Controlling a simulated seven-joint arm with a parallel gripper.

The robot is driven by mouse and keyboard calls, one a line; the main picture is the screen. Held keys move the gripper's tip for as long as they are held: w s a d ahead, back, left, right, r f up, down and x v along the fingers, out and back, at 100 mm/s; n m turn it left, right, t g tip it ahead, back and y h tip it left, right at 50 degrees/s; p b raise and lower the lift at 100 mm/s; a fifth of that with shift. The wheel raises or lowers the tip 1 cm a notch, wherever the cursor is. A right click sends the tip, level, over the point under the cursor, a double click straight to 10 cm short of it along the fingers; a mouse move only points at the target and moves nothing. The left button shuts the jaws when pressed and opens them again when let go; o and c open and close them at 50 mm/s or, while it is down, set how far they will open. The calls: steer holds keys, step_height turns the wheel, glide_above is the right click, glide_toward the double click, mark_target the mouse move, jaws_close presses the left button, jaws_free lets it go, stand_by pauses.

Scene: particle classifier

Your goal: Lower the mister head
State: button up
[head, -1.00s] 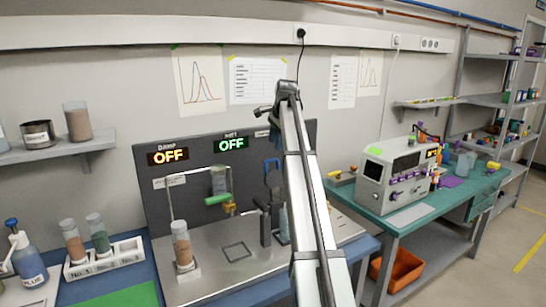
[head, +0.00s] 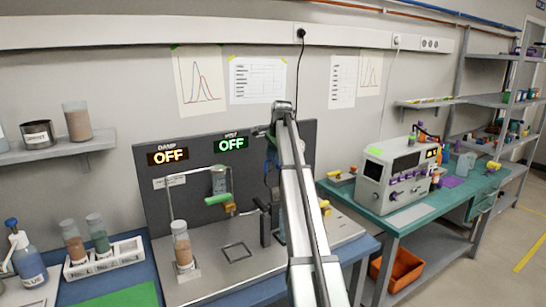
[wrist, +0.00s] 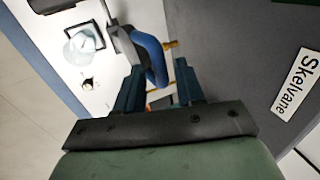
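The mister station has a dark back panel (head: 150,200) and a metal base plate (head: 215,272); its mist sign (head: 232,144) reads OFF. A blue loop handle (wrist: 152,58) shows in the wrist view beside a dark block; I take it to be on the mister head, but cannot be sure. My gripper (wrist: 158,80) has its two dark teal fingers apart, with the lower part of the blue loop just beyond or between their tips. Whether they touch it cannot be told. In the head view my arm hides the gripper and most of the handle.
A square outline (head: 237,252) on the plate is empty. A tube rack (head: 104,259) is at left; a teal bench (head: 400,220) is at right.

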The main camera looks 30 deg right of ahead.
jaws_close()
stand_by(0.3)
steer(key=shift+s, duration=0.1)
